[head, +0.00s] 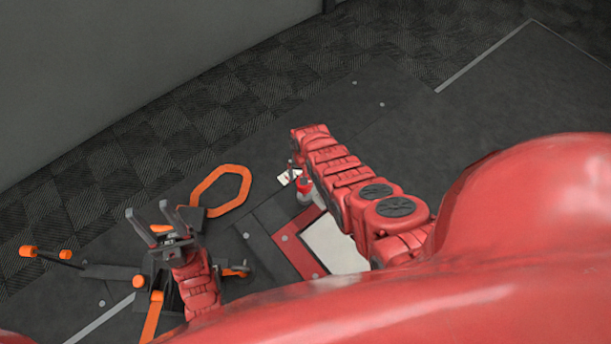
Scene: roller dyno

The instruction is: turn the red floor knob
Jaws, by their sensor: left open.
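A small red knob (304,186) sits low on the floor plate near the middle of the head view. It is close beside the far end of my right arm, which partly covers the area around it. My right gripper (292,170) shows only as a small dark part below the arm's end. Its fingers are mostly hidden, and I cannot tell if it touches the knob. My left gripper (148,208) is open and empty, to the left of the knob and well apart from it, above a black and orange device.
A white label (288,177) lies beside the knob. An orange loop (228,188) and a black device with orange-tipped arms (110,271) lie at left. A red-edged white panel (334,246) is below the knob. Dark floor is clear at upper right; a grey wall (120,75) stands at upper left.

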